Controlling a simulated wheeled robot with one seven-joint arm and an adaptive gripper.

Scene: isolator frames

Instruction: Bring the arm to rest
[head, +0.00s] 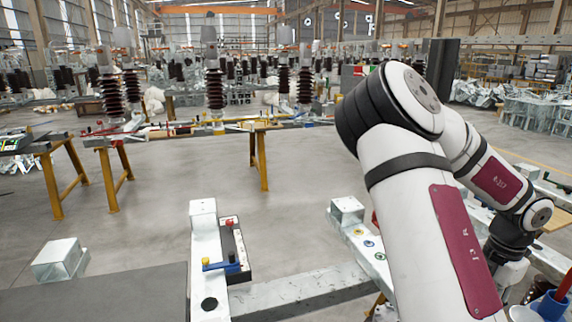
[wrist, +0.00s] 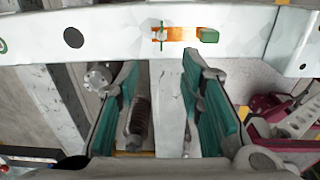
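My gripper (wrist: 160,68) shows in the wrist view with its two teal-padded fingers well apart and nothing held between them. A pale metal beam (wrist: 115,40) with an orange and green mark crosses the view just beyond the fingertips. In the head view my white arm with maroon panels is bent on the right side, its far end reaching down at the right edge. The gripper's fingers cannot be made out there.
A white frame post (head: 203,245) with a blue-and-yellow handle (head: 221,267) and a red-knobbed black box (head: 231,238) stands front centre. A second white beam (head: 362,242) lies close to my arm. Yellow trestles (head: 260,160) stand farther back, with open floor between.

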